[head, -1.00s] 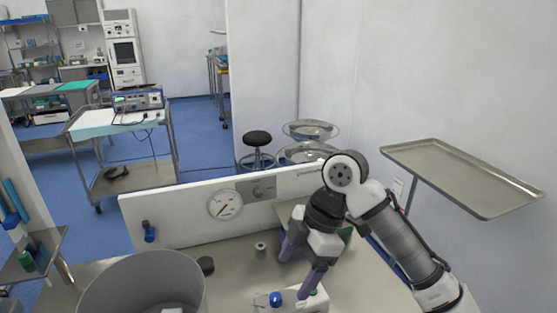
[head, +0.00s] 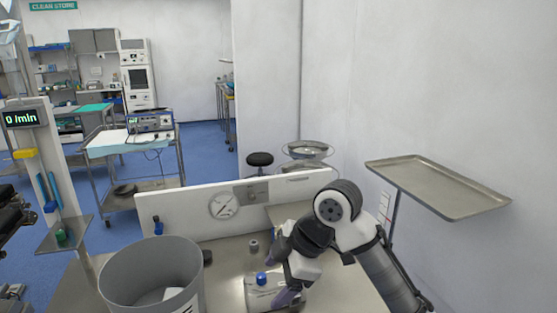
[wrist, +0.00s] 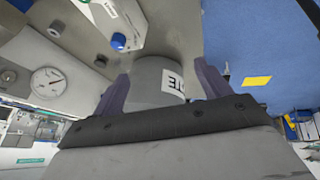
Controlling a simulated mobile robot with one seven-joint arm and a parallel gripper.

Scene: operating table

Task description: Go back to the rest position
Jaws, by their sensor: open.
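My gripper (head: 283,272) is over the steel worktop (head: 228,262) in the head view, at the lower end of my bent arm. Its purple fingers are spread apart with nothing between them, as the wrist view (wrist: 160,78) also shows. A white block with a blue knob (head: 262,279) lies right by the fingers in the head view; I cannot tell if they touch. In the wrist view the block (wrist: 118,22) is apart from the fingers, and a grey labelled bin (wrist: 150,72) shows beyond them.
The grey bin (head: 150,277) stands left of my gripper in the head view. A white panel with a gauge (head: 223,206) runs along the worktop's back. A steel tray on a stand (head: 440,187) is at the right near the wall. A small dark-topped cylinder (head: 254,246) stands on the worktop.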

